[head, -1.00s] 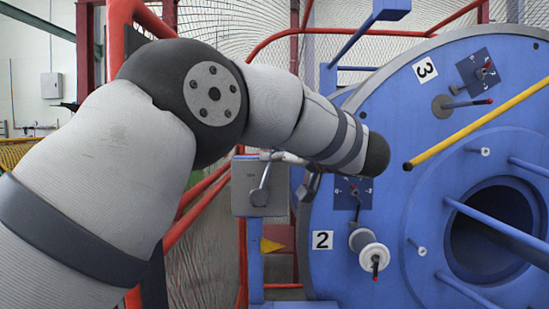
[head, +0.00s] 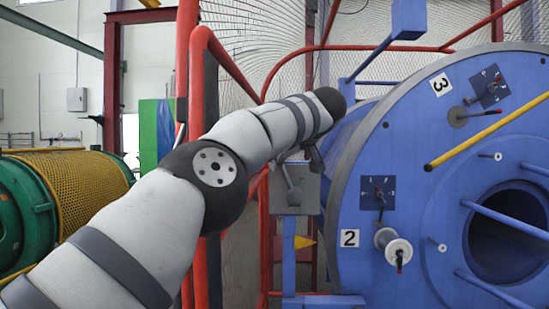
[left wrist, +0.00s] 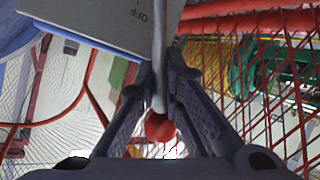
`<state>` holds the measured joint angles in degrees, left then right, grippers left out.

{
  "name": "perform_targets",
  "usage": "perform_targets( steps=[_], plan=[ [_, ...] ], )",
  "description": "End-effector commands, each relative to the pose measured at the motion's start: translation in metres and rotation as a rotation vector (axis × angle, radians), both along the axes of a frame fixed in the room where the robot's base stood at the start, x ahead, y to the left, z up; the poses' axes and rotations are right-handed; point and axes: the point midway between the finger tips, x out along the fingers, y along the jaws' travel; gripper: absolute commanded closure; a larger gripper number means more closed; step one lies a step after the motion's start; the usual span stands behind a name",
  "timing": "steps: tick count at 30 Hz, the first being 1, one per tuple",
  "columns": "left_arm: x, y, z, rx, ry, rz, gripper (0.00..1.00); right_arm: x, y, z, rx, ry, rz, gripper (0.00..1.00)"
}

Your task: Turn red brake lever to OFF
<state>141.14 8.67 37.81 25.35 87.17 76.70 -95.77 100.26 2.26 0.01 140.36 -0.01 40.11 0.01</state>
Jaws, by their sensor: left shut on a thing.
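The red brake lever shows in the left wrist view as a grey shaft (left wrist: 159,50) ending in a red ball knob (left wrist: 159,127). My left gripper (left wrist: 162,80) is shut on the shaft, a finger on each side, with the knob between the fingers. A pale plate (left wrist: 105,20) marked OFF, upside down in this view, lies beside the shaft. In the head view, my left gripper (head: 312,152) is small and partly hidden by my arm, beside a grey box (head: 296,190). The lever's exact angle is hard to tell there. My right gripper is not in view.
A large blue strander disc (head: 365,150) with plates 2 and 3 and a yellow bar (head: 480,135) stands at the right. Red guard rails (head: 196,80) and wire mesh are close to my left arm. A green drum (head: 20,220) with yellow mesh stands at the left.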

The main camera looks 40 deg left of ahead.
Motion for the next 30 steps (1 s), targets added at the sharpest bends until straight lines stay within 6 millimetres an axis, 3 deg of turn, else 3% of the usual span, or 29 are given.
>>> perform_targets(
  steps=[20,21,22,30],
  plan=[
    [0.0018,-0.0027,-0.0042,-0.05,-0.027,0.001,1.0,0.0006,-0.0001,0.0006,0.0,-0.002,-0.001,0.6],
    [0.0018,-0.0027,-0.0042,-0.05,-0.027,0.001,0.85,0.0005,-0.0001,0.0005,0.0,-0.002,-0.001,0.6],
    [0.0019,-0.0027,-0.0042,-0.05,-0.027,0.001,0.82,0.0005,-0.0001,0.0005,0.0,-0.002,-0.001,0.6],
    [0.0015,-0.0031,-0.0024,-0.046,-0.029,0.001,0.82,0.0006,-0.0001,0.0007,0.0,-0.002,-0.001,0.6]
  ],
)
